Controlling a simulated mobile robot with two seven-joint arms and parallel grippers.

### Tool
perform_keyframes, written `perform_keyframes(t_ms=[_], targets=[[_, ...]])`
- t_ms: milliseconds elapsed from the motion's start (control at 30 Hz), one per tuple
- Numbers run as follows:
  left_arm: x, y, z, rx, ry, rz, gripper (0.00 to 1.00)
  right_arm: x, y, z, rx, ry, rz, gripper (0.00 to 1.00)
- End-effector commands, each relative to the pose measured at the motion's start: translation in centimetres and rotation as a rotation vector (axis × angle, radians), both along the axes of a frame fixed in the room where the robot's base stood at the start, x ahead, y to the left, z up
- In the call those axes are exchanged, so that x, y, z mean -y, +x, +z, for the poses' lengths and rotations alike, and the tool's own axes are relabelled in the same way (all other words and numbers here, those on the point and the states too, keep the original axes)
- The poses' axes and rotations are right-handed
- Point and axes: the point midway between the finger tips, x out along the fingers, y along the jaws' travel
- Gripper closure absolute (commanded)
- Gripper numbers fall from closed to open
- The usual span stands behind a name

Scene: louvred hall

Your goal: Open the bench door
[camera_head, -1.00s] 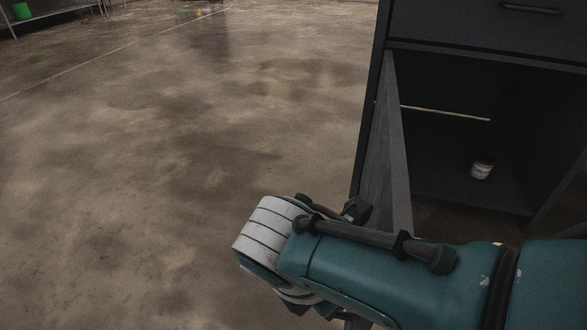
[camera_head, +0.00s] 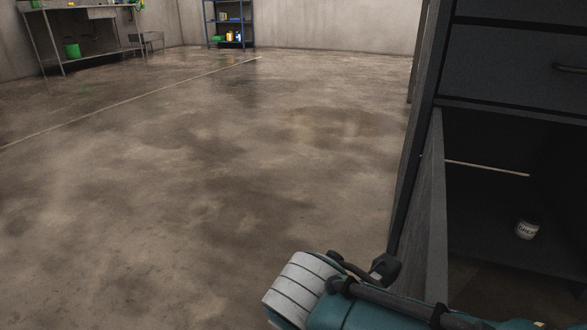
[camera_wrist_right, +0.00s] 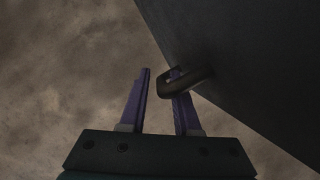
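The dark bench (camera_head: 505,75) stands at the right of the head view. Its door (camera_head: 432,215) is swung out at the left side of the compartment and shows nearly edge-on, with the inside exposed. My right arm, teal with a pale wrist section, crosses in front of the door's lower part and hides its gripper in that view. In the right wrist view the right gripper (camera_wrist_right: 161,76) has two purple fingers apart. The dark loop handle (camera_wrist_right: 198,77) on the door panel (camera_wrist_right: 245,60) overlaps the right fingertip; I cannot tell whether they touch. My left gripper is out of view.
A small white labelled can (camera_head: 527,229) sits inside the compartment. A drawer with a handle (camera_head: 572,69) is above. Open concrete floor (camera_head: 200,190) lies to the left. A metal table (camera_head: 90,14) and a blue shelf (camera_head: 230,20) stand far back.

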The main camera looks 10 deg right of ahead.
Motion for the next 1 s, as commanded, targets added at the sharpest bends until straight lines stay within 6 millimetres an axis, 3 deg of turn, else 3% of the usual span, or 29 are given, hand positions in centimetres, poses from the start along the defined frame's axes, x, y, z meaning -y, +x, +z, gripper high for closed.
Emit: perform_keyframes(t_ms=[100, 467, 1000], targets=[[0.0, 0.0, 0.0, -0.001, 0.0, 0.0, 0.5, -0.1, 0.1, 0.1, 0.002, 0.002, 0.001, 0.55], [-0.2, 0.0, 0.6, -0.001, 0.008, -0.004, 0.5, -0.4, 0.1, 0.8, 0.005, 0.003, 0.002, 0.55], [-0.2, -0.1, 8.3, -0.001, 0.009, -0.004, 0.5, -3.2, -1.4, 9.0, 0.002, 0.003, 0.002, 0.55]])
